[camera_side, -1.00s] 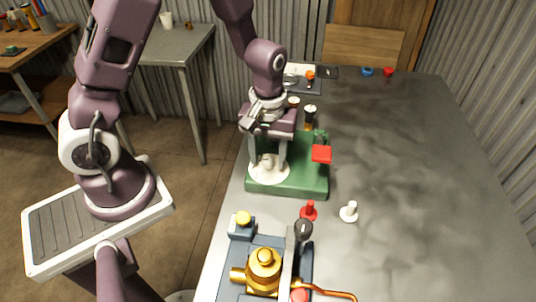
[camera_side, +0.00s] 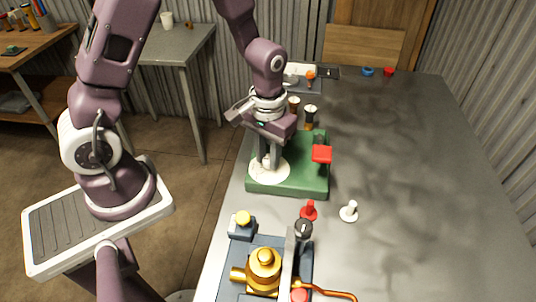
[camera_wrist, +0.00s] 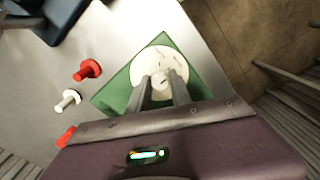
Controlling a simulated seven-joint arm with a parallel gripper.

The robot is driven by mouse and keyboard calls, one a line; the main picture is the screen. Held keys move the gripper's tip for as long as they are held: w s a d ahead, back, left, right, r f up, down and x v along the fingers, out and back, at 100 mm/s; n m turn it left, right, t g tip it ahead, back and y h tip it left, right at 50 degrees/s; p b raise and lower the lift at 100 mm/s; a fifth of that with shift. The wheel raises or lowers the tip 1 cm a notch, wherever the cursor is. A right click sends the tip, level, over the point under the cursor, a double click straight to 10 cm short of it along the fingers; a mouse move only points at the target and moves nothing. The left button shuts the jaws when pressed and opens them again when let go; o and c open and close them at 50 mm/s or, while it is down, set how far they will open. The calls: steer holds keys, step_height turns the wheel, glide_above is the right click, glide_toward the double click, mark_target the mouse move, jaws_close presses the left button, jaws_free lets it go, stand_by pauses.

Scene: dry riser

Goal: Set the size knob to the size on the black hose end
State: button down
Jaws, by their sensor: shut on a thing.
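The size knob (camera_wrist: 161,86) is a pale knob in the middle of a round white dial (camera_wrist: 150,58) with small dark marks too small to read. The dial lies on a green base (camera_side: 313,183), and it also shows in the side view (camera_side: 262,176). My gripper (camera_wrist: 160,88) points down over the dial, its two fingers shut on the knob from both sides. A black-topped upright piece (camera_side: 310,116) stands behind the green base. I cannot tell whether it is the black hose end, and no size on it is readable.
A red block (camera_side: 321,153) sits on the green base's right side. A brass valve assembly (camera_side: 264,270) is nearer the camera. The table's right side is clear.

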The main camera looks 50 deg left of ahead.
mark_target(268, 160)
steer(key=c, duration=1.2)
jaws_free()
steer(key=shift+o, duration=0.2)
step_height(268, 160, up, 7)
steer(key=shift+r, duration=0.1)
steer(key=s+r+m+t, duration=0.3)
steer(key=s+r+t, duration=0.2)
steer(key=s+r, duration=1)
steer(key=shift+s+m+t, duration=0.3)
